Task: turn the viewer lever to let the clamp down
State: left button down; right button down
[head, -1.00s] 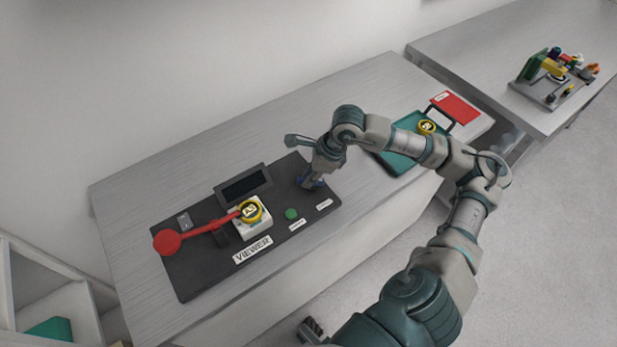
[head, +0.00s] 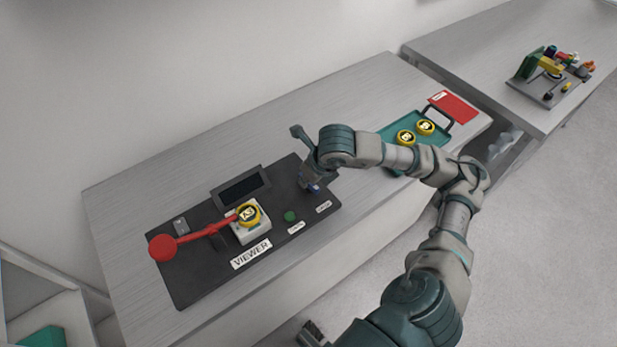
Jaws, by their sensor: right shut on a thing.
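The viewer (head: 195,282) is a dark board with a small screen and a "VIEWER" label. A red arm with a round red end (head: 162,247) reaches from its left side to a yellow puck (head: 248,213) on a white block (head: 252,233). From this angle I cannot tell whether the red arm touches the puck. My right gripper (head: 312,186) points down at the board's right end, shut on a small blue part, apparently the viewer lever, mostly hidden by the fingers. A dark tip at the bottom edge appears to be my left gripper (head: 312,332); its jaws are unclear.
A green button (head: 290,216) sits between the block and my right gripper. A teal tray (head: 388,135) with two yellow pucks and a red card (head: 455,107) lie further right. My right forearm passes in front of the tray. Another table (head: 490,60) holds a colourful device.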

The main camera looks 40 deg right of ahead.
jog(key=shift+w+d+r+m, duration=0.1)
jog(key=shift+r+m, duration=0.1)
jog(key=shift+m, duration=0.3)
jog(key=c, duration=1.1)
grip_release()
jog(key=shift+f, duration=0.15)
jog(key=v, duration=1.1)
jog(key=shift+r, duration=0.35)
